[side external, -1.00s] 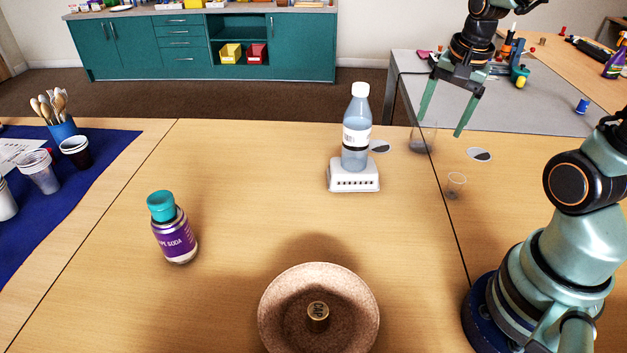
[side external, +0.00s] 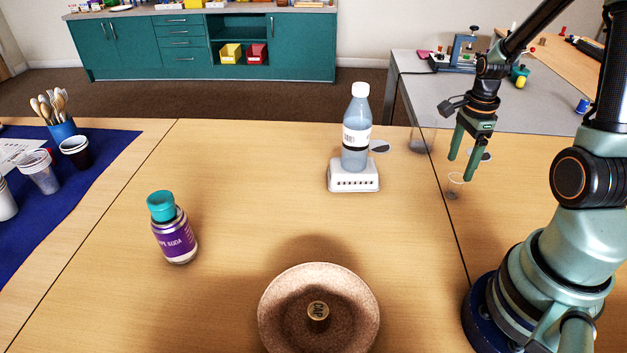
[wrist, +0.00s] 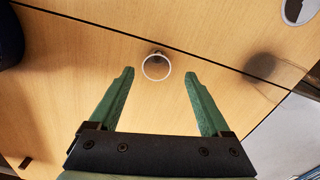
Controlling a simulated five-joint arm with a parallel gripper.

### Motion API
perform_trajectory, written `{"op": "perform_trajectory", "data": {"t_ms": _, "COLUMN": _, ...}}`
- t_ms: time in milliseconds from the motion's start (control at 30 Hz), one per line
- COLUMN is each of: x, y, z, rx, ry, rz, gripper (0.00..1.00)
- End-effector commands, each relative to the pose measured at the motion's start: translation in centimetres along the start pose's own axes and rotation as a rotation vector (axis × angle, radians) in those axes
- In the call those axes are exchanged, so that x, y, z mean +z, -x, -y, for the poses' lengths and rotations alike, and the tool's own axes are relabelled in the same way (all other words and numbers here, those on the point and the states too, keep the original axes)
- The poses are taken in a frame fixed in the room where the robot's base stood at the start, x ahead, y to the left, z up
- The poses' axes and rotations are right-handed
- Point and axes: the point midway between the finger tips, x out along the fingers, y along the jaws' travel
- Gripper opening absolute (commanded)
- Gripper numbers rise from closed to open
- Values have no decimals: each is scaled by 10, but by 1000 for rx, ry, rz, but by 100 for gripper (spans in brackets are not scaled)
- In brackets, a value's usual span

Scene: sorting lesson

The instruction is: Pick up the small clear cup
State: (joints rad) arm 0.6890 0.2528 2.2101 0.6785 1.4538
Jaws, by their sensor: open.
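The small clear cup (side external: 453,189) stands upright on the wooden table, right of the long table seam. In the wrist view its white rim (wrist: 156,78) shows as a ring between and just beyond the fingertips. My gripper (side external: 460,169) is open and empty, with its green fingers pointing down just above the cup. In the side view the fingers partly overlap the cup's rim. In the wrist view the two fingers (wrist: 159,73) lie on either side of the cup, apart from it. I cannot tell the exact height gap.
A larger clear cup (side external: 421,142) stands behind, near the table's far edge. A water bottle (side external: 357,135) stands on a white base (side external: 354,177) to the left.

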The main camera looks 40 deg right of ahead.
Motion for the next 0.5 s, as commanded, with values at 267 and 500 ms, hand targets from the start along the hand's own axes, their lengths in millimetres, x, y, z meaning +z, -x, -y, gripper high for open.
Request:
{"op": "perform_trajectory", "data": {"t_ms": 267, "x": -1, "y": -35, "z": -6, "rx": 5, "ry": 1, "rz": 1, "gripper": 81}}
{"op": "perform_trajectory", "data": {"t_ms": 500, "x": -1, "y": -51, "z": -5, "rx": 1, "ry": 1, "rz": 0, "gripper": 81}}
